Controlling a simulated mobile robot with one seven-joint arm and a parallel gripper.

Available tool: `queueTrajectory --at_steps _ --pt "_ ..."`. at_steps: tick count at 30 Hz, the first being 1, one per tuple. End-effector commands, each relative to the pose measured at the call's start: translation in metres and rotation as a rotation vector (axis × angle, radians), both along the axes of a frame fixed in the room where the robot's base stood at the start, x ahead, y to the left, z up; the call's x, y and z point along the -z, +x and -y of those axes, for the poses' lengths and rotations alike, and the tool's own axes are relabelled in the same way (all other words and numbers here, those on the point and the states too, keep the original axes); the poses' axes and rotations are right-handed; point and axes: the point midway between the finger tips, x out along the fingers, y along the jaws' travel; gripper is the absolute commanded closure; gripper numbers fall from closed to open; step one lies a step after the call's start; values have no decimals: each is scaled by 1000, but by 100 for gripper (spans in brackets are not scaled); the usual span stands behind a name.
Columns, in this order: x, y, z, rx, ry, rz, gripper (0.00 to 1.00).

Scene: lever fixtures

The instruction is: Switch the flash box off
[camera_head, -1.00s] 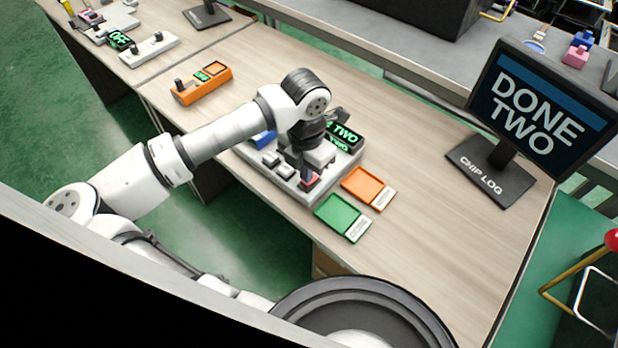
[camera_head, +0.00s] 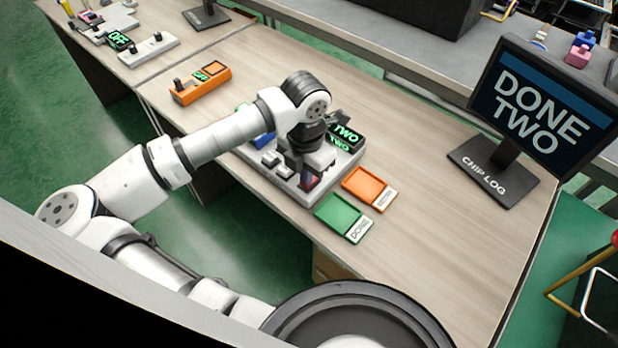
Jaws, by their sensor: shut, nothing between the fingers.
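A pale grey box (camera_head: 348,160) stands on the wooden bench, with dark blocks on top and lit green displays (camera_head: 345,134) reading TWO. I take it for the flash box, but no label naming it can be read. My gripper (camera_head: 307,184) is shut and empty, pointing down over the box's front right part. A small red part (camera_head: 313,182) shows right beside the fingertips; I cannot tell whether they touch it. My arm and gripper hide much of the box top, and the switch position cannot be made out.
A green tray (camera_head: 331,210) and an orange tray (camera_head: 362,181) lie right of the box. A CHIP LOG monitor (camera_head: 540,115) reads DONE TWO. An orange lever box (camera_head: 212,87) and a grey lever box (camera_head: 150,50) stand at the left.

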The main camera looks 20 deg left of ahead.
Motion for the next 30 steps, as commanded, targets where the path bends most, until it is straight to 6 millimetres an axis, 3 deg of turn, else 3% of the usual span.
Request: queueTrajectory --at_steps 11,30 --pt "0 0 0 0 0 0 100" --pt "-52 0 0 0 1 0 100"
